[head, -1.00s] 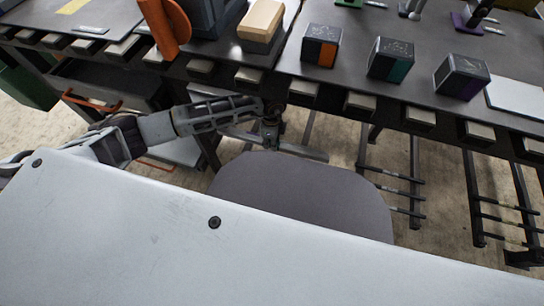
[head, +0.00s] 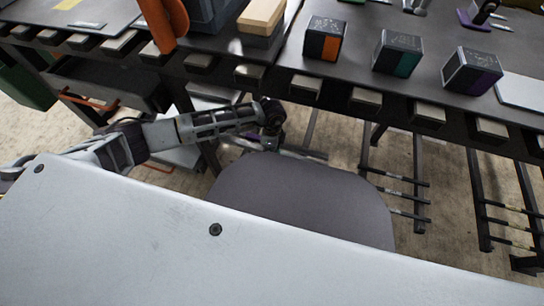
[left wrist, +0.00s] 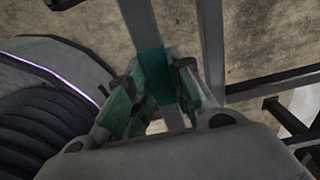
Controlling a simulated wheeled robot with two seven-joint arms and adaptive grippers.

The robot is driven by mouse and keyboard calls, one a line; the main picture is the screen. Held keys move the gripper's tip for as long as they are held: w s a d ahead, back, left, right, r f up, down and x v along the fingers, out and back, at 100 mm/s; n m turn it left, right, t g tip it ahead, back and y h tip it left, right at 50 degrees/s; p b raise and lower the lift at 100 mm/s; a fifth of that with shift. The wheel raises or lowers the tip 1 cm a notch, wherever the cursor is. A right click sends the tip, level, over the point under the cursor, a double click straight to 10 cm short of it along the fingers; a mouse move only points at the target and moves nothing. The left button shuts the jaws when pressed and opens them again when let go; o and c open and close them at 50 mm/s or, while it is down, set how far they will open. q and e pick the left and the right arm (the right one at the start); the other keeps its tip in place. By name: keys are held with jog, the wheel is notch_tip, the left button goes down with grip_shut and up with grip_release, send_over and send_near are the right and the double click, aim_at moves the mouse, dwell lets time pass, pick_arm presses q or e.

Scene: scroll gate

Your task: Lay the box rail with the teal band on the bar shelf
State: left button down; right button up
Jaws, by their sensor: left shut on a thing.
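My left gripper (head: 270,140) hangs low in front of the dark workbench, just beyond the grey rounded shape in front of me; its fingers are small and mostly hidden there. In the left wrist view my left gripper (left wrist: 163,85) has its green-padded fingers shut on a grey rail. The rail (left wrist: 136,14) runs up and away between the fingers, and its teal band (left wrist: 153,65) shows right at the grip. I cannot tell for sure which structure is the bar shelf. My right gripper is not in view.
Dark racks with rungs (head: 408,197) stand below. An orange object (head: 163,22) stands at upper left.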

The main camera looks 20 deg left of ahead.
pick_arm(q)
jog(key=shift+f, duration=0.1)
jog(key=shift+f+b, duration=1.05)
jog(key=shift+f, duration=1.3)
jog(key=shift+f, duration=0.1)
jog(key=c, duration=1.3)
grip_release()
jog(key=shift+o, duration=0.2)
